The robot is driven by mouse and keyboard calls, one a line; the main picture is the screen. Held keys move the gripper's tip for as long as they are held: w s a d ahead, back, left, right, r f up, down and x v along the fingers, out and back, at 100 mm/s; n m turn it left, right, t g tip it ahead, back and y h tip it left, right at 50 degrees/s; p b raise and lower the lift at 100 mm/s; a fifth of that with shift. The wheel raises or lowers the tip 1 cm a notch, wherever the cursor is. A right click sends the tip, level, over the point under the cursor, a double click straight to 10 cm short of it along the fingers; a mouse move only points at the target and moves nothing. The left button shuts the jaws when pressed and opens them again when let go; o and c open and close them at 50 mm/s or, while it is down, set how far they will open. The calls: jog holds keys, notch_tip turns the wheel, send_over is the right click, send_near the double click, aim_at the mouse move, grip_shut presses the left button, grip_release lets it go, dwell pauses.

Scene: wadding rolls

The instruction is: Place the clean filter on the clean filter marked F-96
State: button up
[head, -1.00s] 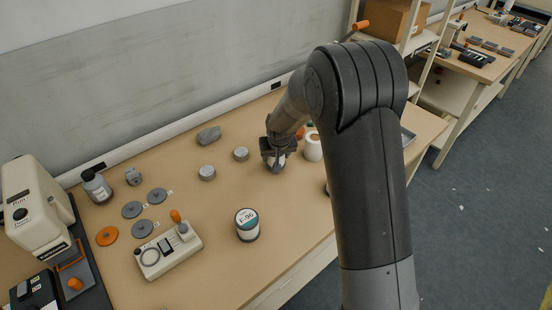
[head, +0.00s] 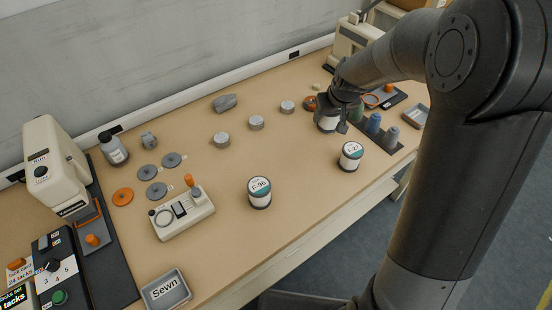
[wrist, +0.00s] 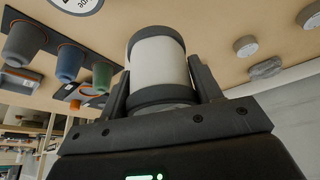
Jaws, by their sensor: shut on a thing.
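My gripper (head: 330,124) is at the back right of the bench, shut on a white roll with dark end bands, the clean filter (wrist: 158,62). It stands between the two fingers in the wrist view (wrist: 160,92). I cannot tell whether it touches the bench. The filter marked F-96 (head: 259,193) stands upright near the front middle, left of my gripper, with a white and teal label on top. Nothing rests on it. A similar filter marked F-27 (head: 350,157) stands upright just in front of my gripper.
Several grey pucks (head: 256,122) lie left of my gripper. Grey, blue and green cups (head: 374,124) stand close on its right. A beige device with an orange knob (head: 182,214) and a tray marked Sewn (head: 166,290) are left of F-96. Bench between F-96 and the pucks is clear.

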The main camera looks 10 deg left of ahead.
jog(key=s+a+r+n+g+y, duration=0.1)
jog(key=s+a+r+n+g, duration=0.25)
jog(key=s+n, duration=0.6)
jog(key=s+a+r+n+g+y, duration=0.2)
jog(key=s+r+n, duration=0.2)
jog(key=s+n, duration=0.55)
jog(key=m, duration=0.2)
send_over(252, 187)
jog(key=d, duration=0.2)
jog(key=f, duration=0.7)
jog(key=shift+w+a, duration=0.15)
jog(key=shift+w, duration=0.15)
jog(key=shift+f, duration=1.95)
jog(key=o, duration=1.1)
jog(key=shift+f, duration=0.15)
jog(key=shift+c, duration=0.2)
jog(key=v, duration=1.2)
jog(key=shift+r, duration=0.2)
